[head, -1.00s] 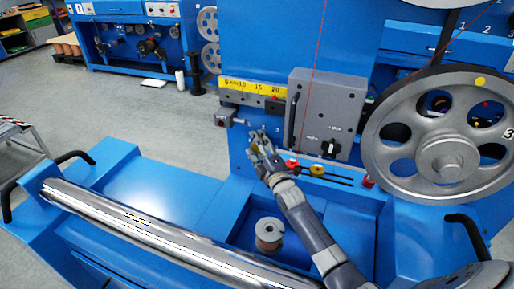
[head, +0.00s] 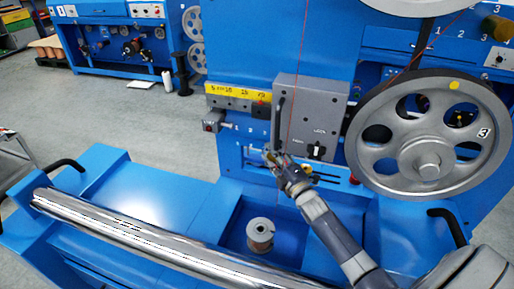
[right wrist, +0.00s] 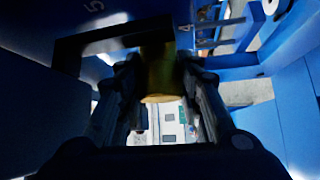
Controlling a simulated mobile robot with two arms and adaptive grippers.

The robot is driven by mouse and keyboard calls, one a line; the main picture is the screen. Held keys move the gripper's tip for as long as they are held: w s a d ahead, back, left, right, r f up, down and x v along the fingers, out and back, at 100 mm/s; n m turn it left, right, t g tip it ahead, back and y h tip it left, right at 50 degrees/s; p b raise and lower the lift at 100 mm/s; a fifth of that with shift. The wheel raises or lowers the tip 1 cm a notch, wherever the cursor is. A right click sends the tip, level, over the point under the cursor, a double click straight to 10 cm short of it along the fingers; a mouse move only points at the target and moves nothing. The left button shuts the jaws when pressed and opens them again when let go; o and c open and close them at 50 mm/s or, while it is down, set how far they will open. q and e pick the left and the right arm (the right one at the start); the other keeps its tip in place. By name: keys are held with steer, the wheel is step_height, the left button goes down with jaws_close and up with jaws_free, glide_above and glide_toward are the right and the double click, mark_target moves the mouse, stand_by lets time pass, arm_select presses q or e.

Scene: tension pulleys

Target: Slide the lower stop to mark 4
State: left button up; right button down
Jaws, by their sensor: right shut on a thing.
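My right gripper (head: 273,158) is at the slotted lower part of the blue machine panel, below the grey switch box. In the head view the gripper hides most of the knob and the nearby marks. My left gripper is not in view.
A grey switch box (head: 309,115) with a handle is just above the gripper. A large spoked pulley (head: 430,170) stands to the right.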

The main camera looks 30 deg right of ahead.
steer(key=shift+s+d, duration=0.2)
steer(key=c, duration=1.1)
jaws_free()
steer(key=shift+w, duration=0.1)
steer(key=shift+s+a+f, duration=0.1)
steer(key=shift+s+f, duration=0.05)
steer(key=shift+s, duration=0.3)
steer(key=s+f, duration=0.1)
steer(key=s, duration=1)
steer(key=shift+a, duration=0.3)
steer(key=shift+s, duration=0.1)
